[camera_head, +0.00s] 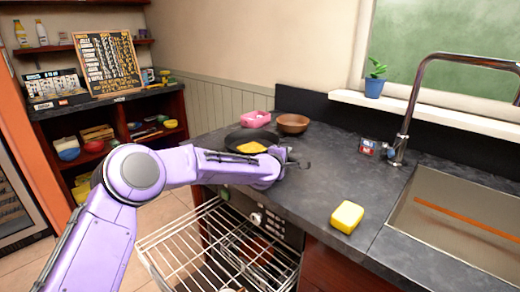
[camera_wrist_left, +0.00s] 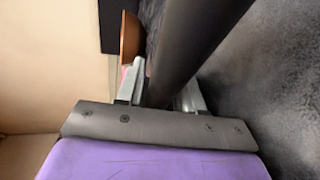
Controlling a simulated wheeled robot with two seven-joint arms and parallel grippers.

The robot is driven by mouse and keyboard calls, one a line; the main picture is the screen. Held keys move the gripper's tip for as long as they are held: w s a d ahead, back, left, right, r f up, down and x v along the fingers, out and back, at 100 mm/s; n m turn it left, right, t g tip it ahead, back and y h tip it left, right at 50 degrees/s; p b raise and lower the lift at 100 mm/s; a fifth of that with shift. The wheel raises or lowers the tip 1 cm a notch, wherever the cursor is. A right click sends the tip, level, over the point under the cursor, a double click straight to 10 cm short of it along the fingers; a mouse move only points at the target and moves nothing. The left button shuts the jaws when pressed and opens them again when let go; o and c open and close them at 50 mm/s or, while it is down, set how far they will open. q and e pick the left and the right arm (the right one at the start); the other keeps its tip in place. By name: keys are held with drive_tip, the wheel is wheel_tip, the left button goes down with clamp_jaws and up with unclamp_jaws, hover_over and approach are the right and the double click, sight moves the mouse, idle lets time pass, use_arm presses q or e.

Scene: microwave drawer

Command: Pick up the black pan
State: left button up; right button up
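The black pan (camera_head: 234,136) is on the dark counter at its back left, with a yellow item (camera_head: 252,147) in it. My left gripper (camera_head: 291,158) is at the pan's right side in the head view. In the left wrist view, the pan's thick dark handle (camera_wrist_left: 200,45) runs between the two grey fingers of my left gripper (camera_wrist_left: 160,92). The fingers are close against both sides of the handle and look shut on it. My left forearm hides the pan's near part. My right gripper is not in view.
A brown bowl (camera_head: 293,124) and a pink container (camera_head: 256,119) stand behind the pan. The sink (camera_head: 460,228) and faucet (camera_head: 404,130) are at right. A wire rack (camera_head: 185,240) sticks out below the counter.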

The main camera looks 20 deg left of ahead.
use_arm(q)
drive_tip(key=shift+d, duration=0.1)
clamp_jaws()
idle(1.2)
drive_tip(key=shift+r, duration=0.15)
